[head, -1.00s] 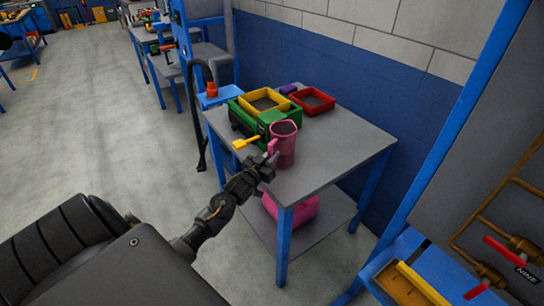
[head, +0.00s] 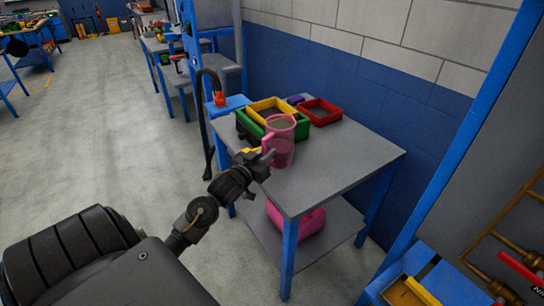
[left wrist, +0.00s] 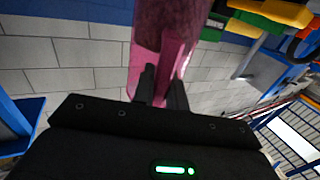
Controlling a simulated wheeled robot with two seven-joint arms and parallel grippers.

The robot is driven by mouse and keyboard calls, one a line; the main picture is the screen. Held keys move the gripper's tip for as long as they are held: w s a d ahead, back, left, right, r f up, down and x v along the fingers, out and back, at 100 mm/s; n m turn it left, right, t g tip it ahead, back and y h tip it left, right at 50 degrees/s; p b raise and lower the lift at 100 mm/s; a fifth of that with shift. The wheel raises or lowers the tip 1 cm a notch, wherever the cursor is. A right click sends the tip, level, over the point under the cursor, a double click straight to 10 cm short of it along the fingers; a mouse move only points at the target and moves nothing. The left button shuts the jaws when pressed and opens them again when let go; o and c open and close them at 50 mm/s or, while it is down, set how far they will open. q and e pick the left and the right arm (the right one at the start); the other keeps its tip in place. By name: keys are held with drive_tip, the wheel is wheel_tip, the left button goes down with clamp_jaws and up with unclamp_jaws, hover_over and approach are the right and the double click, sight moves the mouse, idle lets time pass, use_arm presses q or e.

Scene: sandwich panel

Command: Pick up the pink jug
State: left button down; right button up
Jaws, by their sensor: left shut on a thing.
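The pink jug (head: 281,143) is in front of the green crate, over the grey table (head: 335,163), and appears raised a little above its top. It looks roughly upright. My left gripper (head: 265,163) is at the near left side of the jug and shut on its handle. In the left wrist view the two fingers (left wrist: 162,88) close on a pink part, with the jug's body (left wrist: 165,40) beyond them. The jug hides part of the crate. My right gripper is not in view.
Behind the jug stand a green crate (head: 244,124) with a yellow tray (head: 262,105), and a red tray (head: 338,113). A yellow-handled thing (head: 249,150) lies close left. A pink object (head: 305,222) is on the lower shelf. The table's right part is clear.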

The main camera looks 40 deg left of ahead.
use_arm(q)
drive_tip(key=s+r, duration=0.3)
drive_tip(key=s, duration=0.4)
drive_tip(key=shift+s+r+b, duration=0.25)
drive_tip(key=shift+s+b, duration=0.1)
drive_tip(key=shift+s, duration=0.05)
drive_tip(key=shift+d, duration=0.15)
